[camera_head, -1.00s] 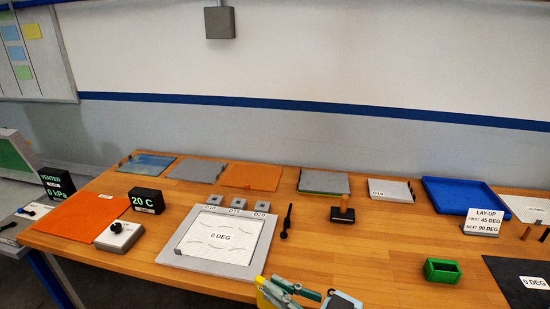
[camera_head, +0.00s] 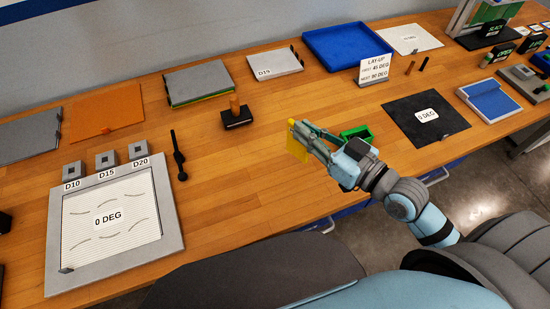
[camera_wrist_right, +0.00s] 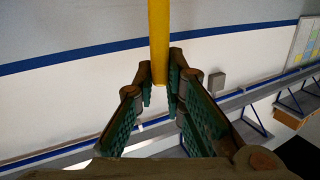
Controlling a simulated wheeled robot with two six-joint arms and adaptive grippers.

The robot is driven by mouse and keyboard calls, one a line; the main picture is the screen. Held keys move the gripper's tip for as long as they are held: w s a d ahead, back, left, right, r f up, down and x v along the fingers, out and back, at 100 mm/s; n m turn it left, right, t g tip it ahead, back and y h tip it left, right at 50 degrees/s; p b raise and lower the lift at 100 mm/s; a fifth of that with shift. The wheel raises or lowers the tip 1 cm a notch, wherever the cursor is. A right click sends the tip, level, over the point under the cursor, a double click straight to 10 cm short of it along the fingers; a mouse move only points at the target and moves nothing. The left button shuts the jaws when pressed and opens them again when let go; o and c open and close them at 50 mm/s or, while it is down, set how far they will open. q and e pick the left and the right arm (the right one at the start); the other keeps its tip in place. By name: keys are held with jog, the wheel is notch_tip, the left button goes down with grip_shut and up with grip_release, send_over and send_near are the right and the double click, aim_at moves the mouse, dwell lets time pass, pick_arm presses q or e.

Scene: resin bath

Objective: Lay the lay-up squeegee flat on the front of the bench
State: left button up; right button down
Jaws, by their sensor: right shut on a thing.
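The lay-up squeegee shows as a yellow piece (camera_head: 297,147) held at the tips of my right gripper (camera_head: 309,137). It stands tilted, not flat, and appears above the bench (camera_head: 262,160); the exact gap is hard to tell. In the right wrist view the squeegee is a narrow yellow bar (camera_wrist_right: 158,40) between the two green-padded fingers (camera_wrist_right: 160,78), which are shut on it. The part of it behind the fingers is hidden. My left gripper is not in view.
A green box (camera_head: 356,134) sits just behind my right gripper. A wooden-handled black tool (camera_head: 236,116), a black rod (camera_head: 178,155) and the framed 0 DEG plate (camera_head: 167,250) lie to the left. A black 0 DEG sheet (camera_head: 402,112) lies right. Bare wood shows between.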

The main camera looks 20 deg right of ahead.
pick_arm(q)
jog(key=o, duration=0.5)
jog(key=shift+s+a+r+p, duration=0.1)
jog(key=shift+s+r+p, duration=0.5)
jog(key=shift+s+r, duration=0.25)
pick_arm(e)
jog(key=w+d+f+m+g+h+p, duration=0.2)
jog(key=w+d+f+m+g, duration=0.2)
jog(key=w+f+m, duration=0.35)
jog(key=w+a+m+g+y+p, duration=0.2)
jog(key=w+a+g+y, duration=0.1)
jog(key=a+g, duration=0.5)
jog(key=shift+t, duration=0.5)
jog(key=f+b, duration=0.9)
jog(key=f, duration=0.1)
jog(key=shift+s+a, duration=0.3)
jog(key=shift+a, duration=0.1)
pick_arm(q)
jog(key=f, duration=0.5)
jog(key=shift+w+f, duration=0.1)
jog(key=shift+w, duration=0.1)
pick_arm(e)
jog(key=c, duration=1.8)
grip_release()
